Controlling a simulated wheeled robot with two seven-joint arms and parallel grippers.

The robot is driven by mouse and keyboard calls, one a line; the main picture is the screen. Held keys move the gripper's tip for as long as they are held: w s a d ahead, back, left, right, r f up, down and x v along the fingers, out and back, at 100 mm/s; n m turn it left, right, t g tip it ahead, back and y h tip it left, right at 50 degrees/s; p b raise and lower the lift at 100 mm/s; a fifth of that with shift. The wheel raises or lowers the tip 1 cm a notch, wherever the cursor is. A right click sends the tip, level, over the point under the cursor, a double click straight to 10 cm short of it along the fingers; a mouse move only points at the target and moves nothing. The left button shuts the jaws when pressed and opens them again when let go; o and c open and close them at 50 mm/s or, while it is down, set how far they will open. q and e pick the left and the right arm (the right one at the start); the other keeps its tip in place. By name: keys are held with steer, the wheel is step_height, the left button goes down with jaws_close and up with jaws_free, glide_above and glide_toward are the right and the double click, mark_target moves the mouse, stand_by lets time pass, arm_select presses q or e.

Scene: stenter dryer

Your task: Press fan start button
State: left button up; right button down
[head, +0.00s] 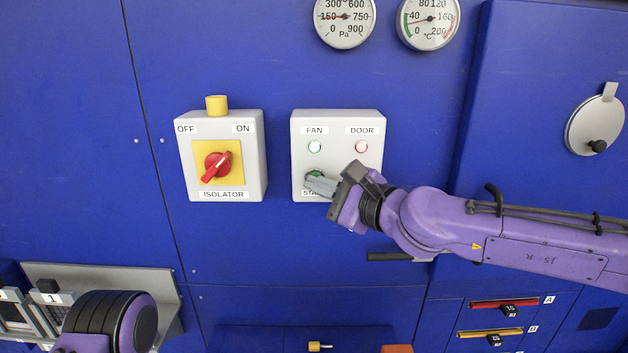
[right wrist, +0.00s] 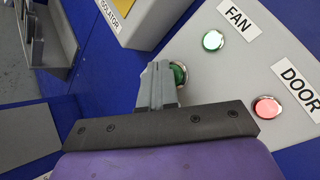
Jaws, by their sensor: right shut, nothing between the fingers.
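The grey control box (head: 338,120) on the blue panel carries a FAN lamp (head: 314,147), a DOOR lamp (head: 361,147) and the green start button (head: 316,174). In the right wrist view the green button (right wrist: 180,74) shows just beside the fingertips (right wrist: 158,72). I cannot tell whether they touch it. My left gripper is out of view; only part of my left arm shows at lower left.
Left of the control box is an isolator box (head: 221,120) with a red rotary switch (head: 217,164). Two gauges (head: 345,20) (head: 430,20) are above. A dark handle (head: 388,256) lies below my right wrist. A grey shelf (head: 160,300) juts out at lower left.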

steer(key=shift+s, duration=0.55)
steer(key=shift+s, duration=0.1)
steer(key=s, duration=0.4)
steer(key=shift+s, duration=0.4)
